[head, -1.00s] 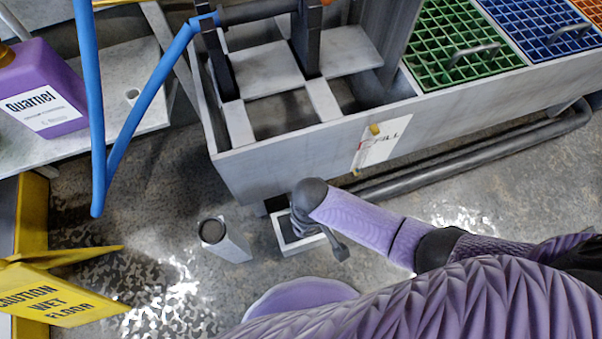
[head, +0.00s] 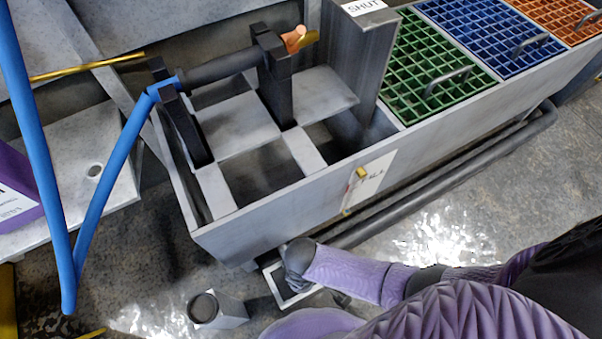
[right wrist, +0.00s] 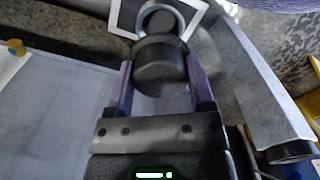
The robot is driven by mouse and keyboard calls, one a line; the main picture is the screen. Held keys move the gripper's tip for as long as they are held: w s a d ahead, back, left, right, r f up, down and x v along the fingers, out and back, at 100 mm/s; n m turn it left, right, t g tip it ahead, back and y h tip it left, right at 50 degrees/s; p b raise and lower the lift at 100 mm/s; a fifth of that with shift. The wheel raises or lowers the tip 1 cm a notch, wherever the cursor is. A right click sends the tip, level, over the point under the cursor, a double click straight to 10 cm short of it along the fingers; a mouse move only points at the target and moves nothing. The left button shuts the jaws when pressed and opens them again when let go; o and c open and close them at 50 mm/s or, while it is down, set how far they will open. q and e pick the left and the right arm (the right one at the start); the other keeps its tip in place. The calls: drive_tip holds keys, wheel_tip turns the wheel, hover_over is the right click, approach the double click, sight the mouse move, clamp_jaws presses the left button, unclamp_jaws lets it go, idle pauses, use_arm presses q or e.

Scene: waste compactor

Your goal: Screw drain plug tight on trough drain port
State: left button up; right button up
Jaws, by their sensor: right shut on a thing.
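The grey trough (head: 275,212) fills the middle of the head view; its pale wall (right wrist: 55,115) is at left in the right wrist view. My right gripper (head: 299,258) is low beside the trough's near lower edge. In the right wrist view my right gripper (right wrist: 163,88) is shut on the dark round drain plug (right wrist: 160,66). A pale metal ring (right wrist: 174,18) shows just beyond the plug, perhaps the drain port. I cannot tell how far the plug is seated. My left gripper is not in view.
A white-rimmed tray (head: 279,290) lies on the floor below the gripper. Green (head: 432,68) and blue (head: 490,35) grates cover the trough's right part.

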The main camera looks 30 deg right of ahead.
wheel_tip(320, 180, down, 3)
drive_tip(key=shift+f+b, duration=0.1)
drive_tip(key=shift+b, duration=0.85)
drive_tip(key=shift+f, duration=0.1)
drive_tip(key=n, duration=0.3)
drive_tip(key=shift+n, duration=0.3)
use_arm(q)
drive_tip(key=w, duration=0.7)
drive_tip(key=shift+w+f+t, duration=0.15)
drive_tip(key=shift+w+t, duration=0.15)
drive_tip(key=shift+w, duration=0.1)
use_arm(e)
drive_tip(key=shift+n, duration=0.8)
drive_tip(key=n, duration=0.3)
drive_tip(key=shift+w, duration=0.15)
drive_tip(key=shift+n, duration=1.1)
